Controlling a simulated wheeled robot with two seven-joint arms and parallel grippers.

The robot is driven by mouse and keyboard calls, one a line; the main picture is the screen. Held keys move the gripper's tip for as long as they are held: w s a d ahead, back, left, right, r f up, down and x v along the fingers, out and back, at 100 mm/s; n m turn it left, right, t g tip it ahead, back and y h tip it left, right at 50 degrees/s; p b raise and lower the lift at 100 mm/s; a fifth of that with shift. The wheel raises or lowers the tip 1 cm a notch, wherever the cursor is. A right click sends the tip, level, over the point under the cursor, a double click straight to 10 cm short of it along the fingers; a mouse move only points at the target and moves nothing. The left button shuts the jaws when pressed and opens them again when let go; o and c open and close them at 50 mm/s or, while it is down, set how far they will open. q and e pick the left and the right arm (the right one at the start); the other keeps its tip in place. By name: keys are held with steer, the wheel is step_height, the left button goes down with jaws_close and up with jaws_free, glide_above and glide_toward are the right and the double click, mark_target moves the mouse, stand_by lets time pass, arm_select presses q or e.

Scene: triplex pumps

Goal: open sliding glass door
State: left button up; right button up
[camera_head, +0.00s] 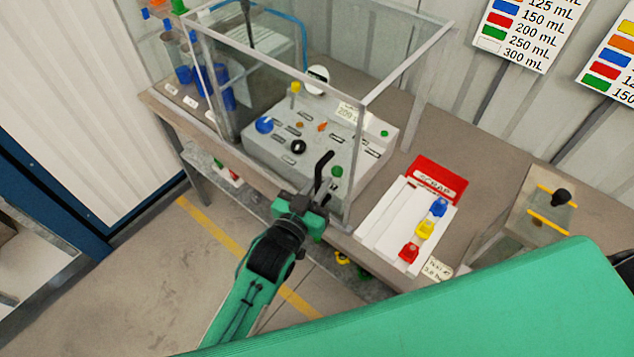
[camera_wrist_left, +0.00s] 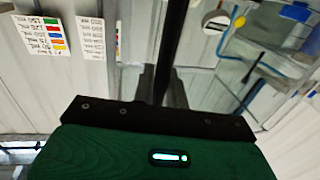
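A clear glass enclosure with pale edges (camera_head: 364,104) stands over a control panel on the bench. Its front glass pane (camera_head: 280,75) faces my left arm; which pane slides is hard to tell. My left gripper (camera_head: 322,172) is at the lower front corner of the enclosure, with its dark fingers pointing up close to the glass. In the left wrist view, a dark upright bar (camera_wrist_left: 172,45) rises between the grey fingers (camera_wrist_left: 162,88). I cannot tell if the fingers touch or grip it. My right gripper is not in view.
The control panel (camera_head: 300,140) has coloured knobs. Bottles with blue parts (camera_head: 205,80) stand at the left. A clear box with a black knob (camera_head: 560,197) is far right.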

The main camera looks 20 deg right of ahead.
arm_select(q)
steer(key=o, duration=0.3)
steer(key=shift+o, duration=0.2)
steer(key=shift+a, duration=0.1)
steer(key=shift+s+a+f, duration=0.1)
steer(key=shift+s+a, duration=0.1)
steer(key=shift+s, duration=0.1)
steer(key=b+v, duration=0.4)
steer(key=v, duration=0.9)
